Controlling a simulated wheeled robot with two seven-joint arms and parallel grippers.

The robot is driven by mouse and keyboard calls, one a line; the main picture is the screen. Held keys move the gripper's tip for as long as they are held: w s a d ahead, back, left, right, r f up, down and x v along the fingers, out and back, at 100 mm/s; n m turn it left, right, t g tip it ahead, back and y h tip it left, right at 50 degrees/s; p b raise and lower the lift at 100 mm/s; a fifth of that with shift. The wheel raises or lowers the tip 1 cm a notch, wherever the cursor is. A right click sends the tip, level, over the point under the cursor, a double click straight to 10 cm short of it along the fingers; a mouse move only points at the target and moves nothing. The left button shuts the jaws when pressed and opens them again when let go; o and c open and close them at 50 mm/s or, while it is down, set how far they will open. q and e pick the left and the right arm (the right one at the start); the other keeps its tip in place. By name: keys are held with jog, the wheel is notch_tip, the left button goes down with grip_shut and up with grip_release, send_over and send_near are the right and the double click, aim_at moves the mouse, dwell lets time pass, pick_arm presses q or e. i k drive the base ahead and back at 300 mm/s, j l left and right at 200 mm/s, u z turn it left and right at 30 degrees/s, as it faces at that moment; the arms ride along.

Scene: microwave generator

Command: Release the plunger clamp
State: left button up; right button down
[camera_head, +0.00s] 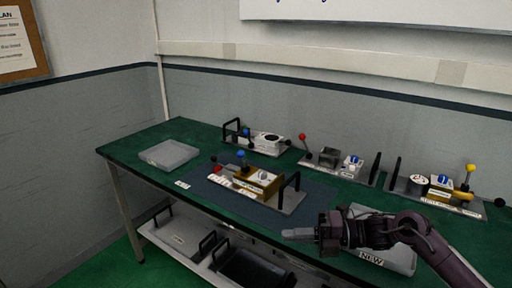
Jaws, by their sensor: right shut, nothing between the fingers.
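The nearest assembly is a grey plate (285,203) with a black handle, lying on a dark mat (209,190) on the green table. My right gripper (288,234) is shut and empty, pointing left over the table's front edge, in front of and apart from this assembly. My left gripper is out of view.
Behind stand plates with a blue-knobbed lever (246,132), a red-knobbed lever (303,138) and a yellow-knobbed lever (469,170). A bin labelled NEW (398,258) is partly behind my right arm. Handled trays (182,231) fill the lower shelf.

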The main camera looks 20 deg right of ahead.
aim_at(240, 155)
jog(key=i+l, duration=1)
jog(key=i, duration=0.2)
